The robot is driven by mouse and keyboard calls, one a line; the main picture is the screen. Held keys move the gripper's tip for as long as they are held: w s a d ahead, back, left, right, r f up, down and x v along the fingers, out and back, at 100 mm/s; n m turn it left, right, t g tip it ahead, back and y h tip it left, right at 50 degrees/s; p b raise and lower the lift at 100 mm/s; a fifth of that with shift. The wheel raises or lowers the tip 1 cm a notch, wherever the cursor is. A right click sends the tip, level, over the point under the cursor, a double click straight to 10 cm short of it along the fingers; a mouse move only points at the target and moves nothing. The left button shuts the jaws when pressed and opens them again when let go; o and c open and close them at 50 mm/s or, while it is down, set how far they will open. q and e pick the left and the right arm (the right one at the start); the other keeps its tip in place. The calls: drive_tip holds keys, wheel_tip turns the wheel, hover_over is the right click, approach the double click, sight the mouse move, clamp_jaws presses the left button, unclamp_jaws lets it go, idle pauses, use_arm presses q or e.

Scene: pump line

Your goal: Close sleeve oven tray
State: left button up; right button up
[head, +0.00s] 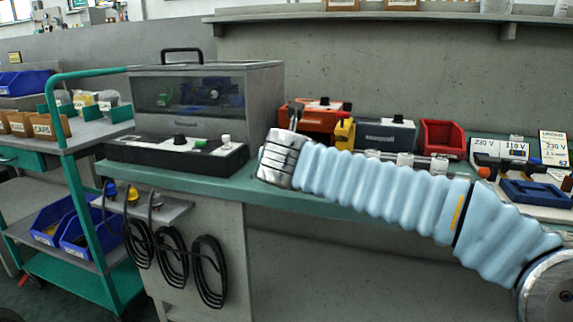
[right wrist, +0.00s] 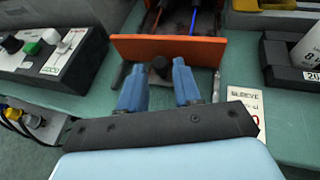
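The sleeve oven (head: 318,118) is an orange-red box on the bench in the head view, partly hidden by my right arm. In the right wrist view the tray's orange front panel (right wrist: 135,48) stands upright, with a dark knob (right wrist: 159,67) on its near face. Behind the panel the tray reaches back and shows a red and a blue strip, so it looks pulled out. My right gripper (right wrist: 158,78) is open, its two blue fingers apart on either side of the knob, with gaps visible. Contact with the panel cannot be told. My left gripper is out of view.
A black control box (right wrist: 50,50) with knobs and a green button lies left of the tray. A dark grey unit (right wrist: 290,65) and a white sleeve label (right wrist: 246,110) are to the right. A red bin (head: 441,138) stands further along the bench.

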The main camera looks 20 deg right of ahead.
drive_tip(key=shift+x, duration=0.85)
clamp_jaws()
